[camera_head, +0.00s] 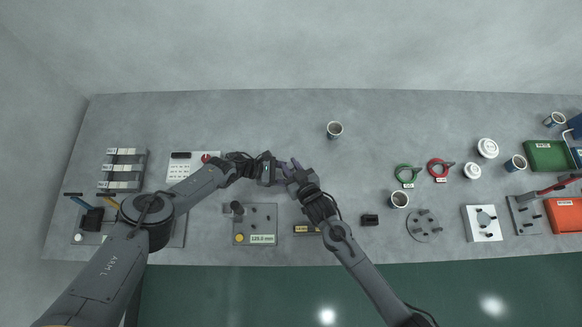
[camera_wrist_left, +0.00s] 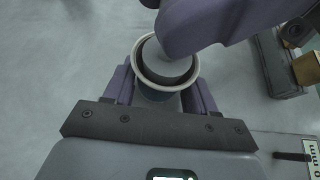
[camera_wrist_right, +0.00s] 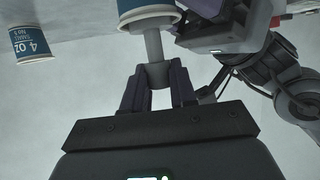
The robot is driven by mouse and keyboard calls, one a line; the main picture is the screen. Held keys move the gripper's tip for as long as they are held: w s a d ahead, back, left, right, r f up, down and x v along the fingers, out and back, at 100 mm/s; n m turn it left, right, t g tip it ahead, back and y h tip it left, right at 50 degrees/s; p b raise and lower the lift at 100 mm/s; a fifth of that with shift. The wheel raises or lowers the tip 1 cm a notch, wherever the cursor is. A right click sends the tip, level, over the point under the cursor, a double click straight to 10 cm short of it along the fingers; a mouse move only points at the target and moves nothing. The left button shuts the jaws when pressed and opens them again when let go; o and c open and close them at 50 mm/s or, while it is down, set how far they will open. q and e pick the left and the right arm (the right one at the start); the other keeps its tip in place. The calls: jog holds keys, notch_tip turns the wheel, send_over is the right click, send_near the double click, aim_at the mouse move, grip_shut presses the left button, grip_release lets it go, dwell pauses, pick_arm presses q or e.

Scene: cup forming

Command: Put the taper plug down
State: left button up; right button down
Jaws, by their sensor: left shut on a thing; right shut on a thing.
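My left gripper (camera_head: 268,171) is shut on a white-rimmed blue paper cup (camera_wrist_left: 140,62), near the middle of the table in the head view. A grey round plug (camera_wrist_left: 172,65) shows inside the cup's mouth in the left wrist view. My right gripper (camera_head: 291,172) faces the left one. In the right wrist view it is shut on the grey stem of the taper plug (camera_wrist_right: 153,47). The stem runs up into the mouth of the held cup (camera_wrist_right: 148,14), which hides the plug's wide part. A right finger partly covers the cup in the left wrist view.
A gauge plate marked 125.0 mm (camera_head: 242,239) lies in front of the grippers. Green (camera_head: 404,171) and red (camera_head: 436,168) ring tools lie further right. Table (camera_head: 290,120) behind the grippers is mostly clear.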

jog(key=shift+f, duration=0.55)
jog(key=c, duration=0.9)
grip_release()
jog(key=shift+f, duration=0.15)
jog(key=shift+r, duration=0.2)
jog(key=v, duration=1.2)
pick_arm(q)
jog(key=o, duration=1.2)
